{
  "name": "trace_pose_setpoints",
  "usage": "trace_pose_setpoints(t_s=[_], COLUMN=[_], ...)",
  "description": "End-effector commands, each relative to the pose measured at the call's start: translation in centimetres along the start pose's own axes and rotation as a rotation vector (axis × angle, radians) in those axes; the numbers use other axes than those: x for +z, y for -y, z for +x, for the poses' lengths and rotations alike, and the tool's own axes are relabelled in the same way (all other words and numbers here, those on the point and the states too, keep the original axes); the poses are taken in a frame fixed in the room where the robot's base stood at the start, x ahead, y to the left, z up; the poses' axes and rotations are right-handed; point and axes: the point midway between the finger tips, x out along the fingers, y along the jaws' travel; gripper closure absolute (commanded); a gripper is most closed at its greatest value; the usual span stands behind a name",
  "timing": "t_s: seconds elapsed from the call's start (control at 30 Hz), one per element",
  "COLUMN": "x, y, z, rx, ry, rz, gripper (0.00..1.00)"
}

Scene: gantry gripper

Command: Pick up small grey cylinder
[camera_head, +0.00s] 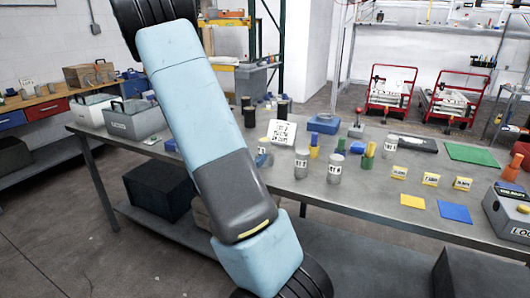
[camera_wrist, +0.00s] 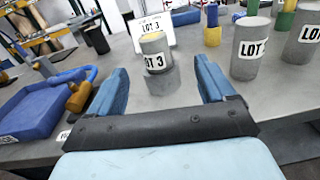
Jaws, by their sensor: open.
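In the wrist view a small grey cylinder (camera_wrist: 155,62) with a LOT 3 label and a yellowish top stands upright on the table. Its lower part looks like a plain grey base. My gripper (camera_wrist: 160,68) is open, with one blue finger to the left of the cylinder and one to the right. The gap between them is empty on the near side, and neither finger appears to touch the cylinder. I cannot tell whether the tips reach past it. In the head view my arm covers part of the table, and the gripper cannot be made out.
A larger LOT cylinder (camera_wrist: 250,48) stands close to the right finger. A white LOT 3 card (camera_wrist: 160,22) is behind. A blue tray (camera_wrist: 38,105) and a yellow-orange piece (camera_wrist: 78,98) lie left. Several labelled cylinders, such as one grey cylinder (camera_head: 301,164), crowd the table's middle.

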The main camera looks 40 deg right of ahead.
Motion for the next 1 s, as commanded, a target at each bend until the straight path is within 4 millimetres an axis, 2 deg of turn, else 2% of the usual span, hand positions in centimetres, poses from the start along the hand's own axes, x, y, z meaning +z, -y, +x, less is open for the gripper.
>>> trace_pose_setpoints(t_s=[0.13, 0.23, 0.63, 1.0], x=[-0.8, -0.8, -0.8, -0.8], y=[-0.7, -0.7, -1.0, -1.1], z=[0.3, 1.3, 7.7, 9.8], rx=[0.040, 0.044, 0.043, 0.042], ry=[0.007, 0.009, 0.008, 0.008], rz=[-0.041, -0.046, -0.043, -0.044], gripper=[0.17, 0.17, 0.17, 0.17])
